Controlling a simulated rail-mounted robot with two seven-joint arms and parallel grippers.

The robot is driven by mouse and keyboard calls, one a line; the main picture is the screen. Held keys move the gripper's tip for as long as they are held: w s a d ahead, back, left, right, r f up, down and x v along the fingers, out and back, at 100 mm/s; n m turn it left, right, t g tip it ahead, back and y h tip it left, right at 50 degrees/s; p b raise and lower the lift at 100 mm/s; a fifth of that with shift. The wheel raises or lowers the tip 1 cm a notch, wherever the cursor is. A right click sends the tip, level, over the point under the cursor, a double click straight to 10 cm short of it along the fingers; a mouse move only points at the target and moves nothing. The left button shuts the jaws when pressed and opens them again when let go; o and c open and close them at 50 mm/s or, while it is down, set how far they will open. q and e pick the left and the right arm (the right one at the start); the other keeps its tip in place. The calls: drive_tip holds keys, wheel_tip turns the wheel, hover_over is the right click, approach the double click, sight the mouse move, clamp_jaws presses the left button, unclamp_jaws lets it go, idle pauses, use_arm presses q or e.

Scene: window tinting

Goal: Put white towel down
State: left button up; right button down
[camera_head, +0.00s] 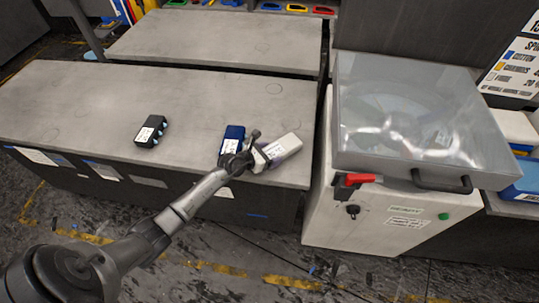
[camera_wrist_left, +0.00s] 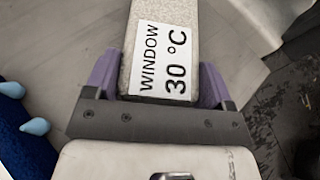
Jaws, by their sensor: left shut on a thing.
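The white towel (camera_head: 284,147) is a pale block with a printed label. It is at the front right of the grey workbench, by the edge. My left gripper (camera_head: 257,156) reaches it from the front and is shut on its near end. In the left wrist view the purple fingers (camera_wrist_left: 158,82) sit on both sides of the towel (camera_wrist_left: 143,14), whose label reads "WINDOW 30 °C". I cannot tell whether the towel touches the bench top. My right gripper is not in view.
A blue towel (camera_head: 232,133) lies just left of the white one. A black towel (camera_head: 151,131) lies further left on the workbench (camera_head: 75,105). A white machine with a clear lid (camera_head: 420,110) stands close on the right. The bench's left and back areas are clear.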

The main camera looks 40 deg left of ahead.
use_arm(q)
drive_tip(key=o, duration=1)
drive_tip(key=shift+c, duration=0.2)
